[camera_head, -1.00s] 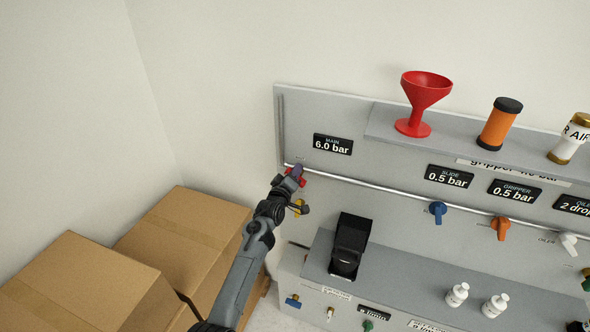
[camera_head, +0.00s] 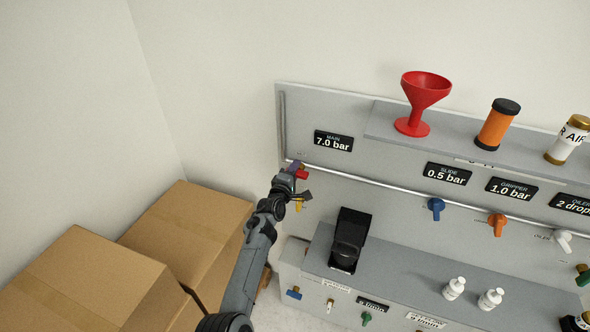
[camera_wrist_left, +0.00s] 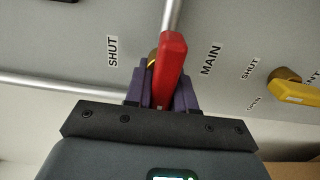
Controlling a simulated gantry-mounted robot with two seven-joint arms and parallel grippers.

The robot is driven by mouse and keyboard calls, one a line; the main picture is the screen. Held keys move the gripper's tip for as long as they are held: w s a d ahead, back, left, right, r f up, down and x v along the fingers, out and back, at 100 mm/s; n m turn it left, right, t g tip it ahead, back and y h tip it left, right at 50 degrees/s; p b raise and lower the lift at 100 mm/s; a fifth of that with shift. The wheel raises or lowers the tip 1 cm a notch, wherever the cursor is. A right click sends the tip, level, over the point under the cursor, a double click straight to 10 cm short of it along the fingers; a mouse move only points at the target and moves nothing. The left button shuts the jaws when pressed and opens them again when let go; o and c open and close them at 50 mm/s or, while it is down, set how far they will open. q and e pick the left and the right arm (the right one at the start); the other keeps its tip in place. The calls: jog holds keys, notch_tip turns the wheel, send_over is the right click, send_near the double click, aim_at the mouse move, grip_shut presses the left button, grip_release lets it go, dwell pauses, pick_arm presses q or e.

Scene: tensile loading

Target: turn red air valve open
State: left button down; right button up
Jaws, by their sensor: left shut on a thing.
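The red air valve (camera_head: 302,175) is on the left part of the grey panel, below the MAIN display (camera_head: 334,141), which reads 7.0 bar. In the left wrist view its red handle (camera_wrist_left: 171,68) lies between the purple fingers, lined up with the pipe above it, near the labels SHUT and MAIN. My left gripper (camera_head: 296,170) is shut on the red handle; it also shows in the left wrist view (camera_wrist_left: 162,92). The handle's lower end is hidden by the gripper. My right gripper is not in view.
Blue (camera_head: 436,207) and orange (camera_head: 498,223) valves are further right. A black device (camera_head: 350,240) stands on the lower ledge. Cardboard boxes (camera_head: 90,280) stand at left.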

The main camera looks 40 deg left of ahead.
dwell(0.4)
pick_arm(q)
jog(key=c, duration=1)
grip_release()
jog(key=shift+c, duration=0.2)
jog(key=shift+s+d, duration=0.2)
jog(key=shift+s, duration=0.4)
jog(key=p+v, duration=0.1)
jog(key=v, duration=0.8)
jog(key=shift+s, duration=0.25)
jog(key=shift+d+f, duration=0.1)
